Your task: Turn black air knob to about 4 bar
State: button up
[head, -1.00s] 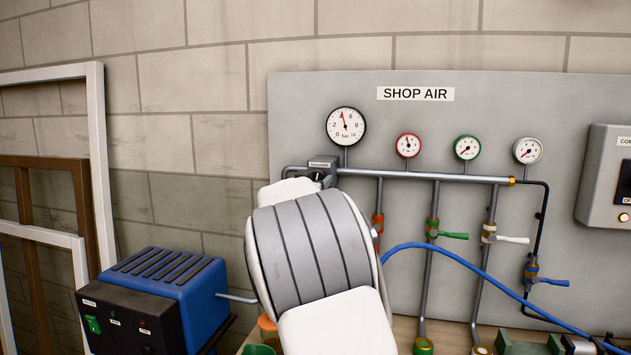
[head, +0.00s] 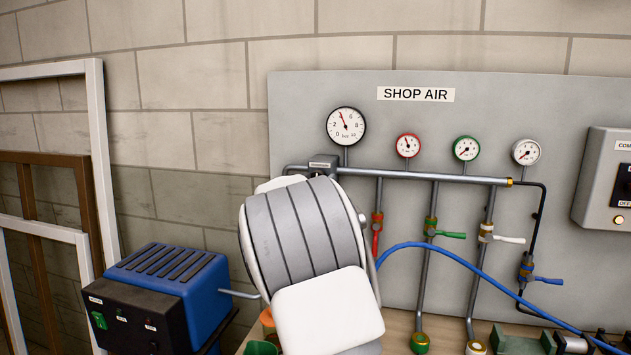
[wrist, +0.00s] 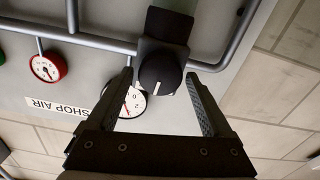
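The black air knob (wrist: 160,75) is round with a white mark and sits on a dark regulator block (wrist: 168,27) on the pipe. In the head view the block (head: 322,161) shows above my arm, which hides the knob. My gripper (wrist: 160,74) is open in the wrist view. Its fingertips lie either side of the knob, with a visible gap on each side. The large white gauge (head: 346,126) has its red needle pointing up and slightly left, between 2 and 6, about where 4 lies. In the wrist view a finger partly covers this gauge (wrist: 132,103).
The grey SHOP AIR panel (head: 470,120) carries smaller gauges, pipes and coloured valve levers. A blue hose (head: 450,253) curves across it. A blue and black machine (head: 160,285) stands at the lower left. A control box (head: 600,180) is at the right.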

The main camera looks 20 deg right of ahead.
jog(key=shift+o, duration=0.3)
jog(key=b+v, duration=0.1)
jog(key=v, duration=1.6)
jog(key=shift+s, duration=0.2)
jog(key=shift+a, duration=0.2)
jog(key=s+a+f+n+g+y, duration=0.1)
jog(key=s+a+f+n+y, duration=0.2)
jog(key=s+y, duration=0.35)
jog(key=s+a+n+g+y, duration=0.2)
jog(key=s+a+n+y, duration=0.1)
jog(key=s+a+y, duration=0.4)
jog(key=s+d+f+g+h, duration=0.1)
jog(key=s+d+f+g, duration=0.2)
jog(key=s, duration=0.7)
jog(key=s+d+f+g+h, duration=0.2)
jog(key=s+d+f+g, duration=0.1)
jog(key=s+f, duration=0.4)
jog(key=s, duration=0.3)
jog(key=shift+s+d+m, duration=0.15)
jog(key=shift+s+m, duration=0.1)
jog(key=shift+m, duration=0.15)
